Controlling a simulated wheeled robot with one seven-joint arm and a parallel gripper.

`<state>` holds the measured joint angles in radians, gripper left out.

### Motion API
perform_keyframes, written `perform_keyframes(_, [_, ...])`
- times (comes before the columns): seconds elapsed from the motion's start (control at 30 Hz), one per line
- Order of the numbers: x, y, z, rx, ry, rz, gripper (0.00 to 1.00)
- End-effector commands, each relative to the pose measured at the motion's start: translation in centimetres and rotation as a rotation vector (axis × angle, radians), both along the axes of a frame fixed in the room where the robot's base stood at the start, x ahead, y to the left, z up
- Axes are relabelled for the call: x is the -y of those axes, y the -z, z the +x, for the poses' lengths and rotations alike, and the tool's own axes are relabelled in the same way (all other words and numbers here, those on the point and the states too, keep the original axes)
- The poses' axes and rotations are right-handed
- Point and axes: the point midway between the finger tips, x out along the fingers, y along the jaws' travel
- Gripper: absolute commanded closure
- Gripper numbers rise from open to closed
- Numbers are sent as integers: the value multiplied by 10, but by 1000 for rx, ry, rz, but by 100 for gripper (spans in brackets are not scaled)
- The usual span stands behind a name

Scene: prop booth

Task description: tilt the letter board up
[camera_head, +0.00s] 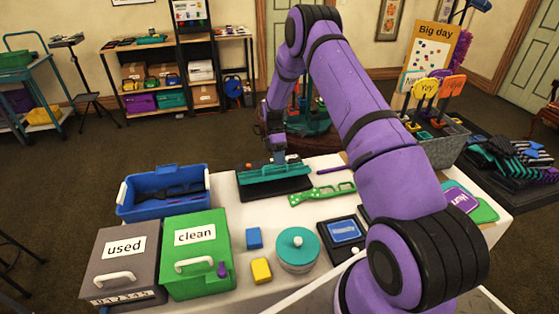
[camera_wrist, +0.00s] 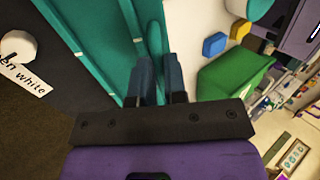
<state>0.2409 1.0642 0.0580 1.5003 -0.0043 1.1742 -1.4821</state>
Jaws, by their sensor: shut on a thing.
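The teal letter board (camera_head: 268,175) lies low on a black base (camera_head: 258,190) at the back of the white table. How far it is tilted is hard to tell. In the wrist view the board (camera_wrist: 98,32) shows as a teal panel with pale lines. My gripper (camera_head: 277,158) is over the board's far side in the head view. A white knob (camera_wrist: 18,47) and a partly cut-off label ending in "white" are beside the board.
A blue bin (camera_head: 163,208), a green "clean" box (camera_head: 197,270) and a grey "used" box (camera_head: 125,280) stand at the left. A teal round tin (camera_head: 298,258), a blue block (camera_head: 254,238), a yellow block (camera_head: 261,270) and green polka-dot glasses (camera_head: 322,192) are in front and right.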

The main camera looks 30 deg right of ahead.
Motion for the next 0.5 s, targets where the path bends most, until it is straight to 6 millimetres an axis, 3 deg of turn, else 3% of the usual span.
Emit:
perform_keyframes(0.13, [1, 2, 2, 10, 1, -3, 100])
perform_keyframes(0.17, [1, 2, 2, 10, 1, -3, 81])
perform_keyframes(0.23, [1, 2, 2, 9, 1, -2, 64])
perform_keyframes(0.5, [0, 1, 1, 6, 1, -1, 62])
